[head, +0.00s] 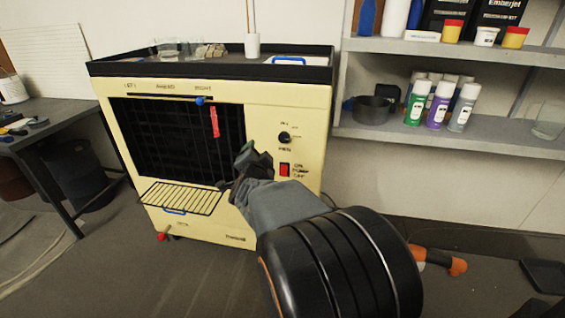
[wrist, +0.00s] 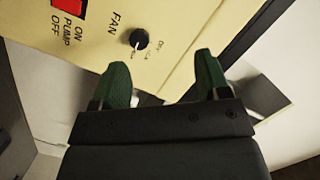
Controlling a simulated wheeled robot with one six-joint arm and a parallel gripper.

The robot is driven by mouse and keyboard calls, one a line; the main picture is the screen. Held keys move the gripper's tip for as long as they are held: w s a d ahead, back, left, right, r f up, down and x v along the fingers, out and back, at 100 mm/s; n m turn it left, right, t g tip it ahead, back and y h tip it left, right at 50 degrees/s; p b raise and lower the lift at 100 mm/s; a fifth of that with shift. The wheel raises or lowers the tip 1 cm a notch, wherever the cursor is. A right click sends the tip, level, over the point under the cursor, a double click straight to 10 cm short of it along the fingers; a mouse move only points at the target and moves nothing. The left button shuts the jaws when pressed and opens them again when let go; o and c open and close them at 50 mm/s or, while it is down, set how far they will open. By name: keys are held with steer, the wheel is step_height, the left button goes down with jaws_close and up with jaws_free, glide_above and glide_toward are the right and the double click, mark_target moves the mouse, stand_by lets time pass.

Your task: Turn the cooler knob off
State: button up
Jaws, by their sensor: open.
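The cooler (head: 240,110) is a cream box with a dark grille, standing in the middle of the head view. Its round black knob (head: 285,137) is on the right of the front panel, above a red pump switch (head: 285,170). In the wrist view the knob (wrist: 139,39) sits beside the word FAN, with the red switch (wrist: 69,12) to its left. My gripper (head: 246,165) is in front of the panel, left of and below the knob in the head view. In the wrist view its green fingertips (wrist: 162,75) are apart and empty. The knob appears just beyond them, not between them.
A wire rack (head: 180,198) juts from the cooler's lower front. A black tray (head: 200,65) with small items covers its top. Shelves (head: 480,140) with spray cans are at right, and a dark table (head: 60,125) is at left.

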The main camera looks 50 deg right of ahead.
mark_target(283, 139)
steer(key=w+d+m+h+b, duration=0.1)
steer(key=d, duration=0.4)
steer(key=w+d+f+m+g+h+b, duration=0.1)
steer(key=w+d+b, duration=0.1)
steer(key=d, duration=0.3)
steer(key=w+d+f+m+g+b, duration=0.1)
steer(key=d, duration=0.4)
steer(key=shift+w+d+f+h, duration=0.2)
steer(key=shift+w+d+h, duration=0.05)
steer(key=shift+w+h, duration=0.15)
steer(key=c, duration=0.9)
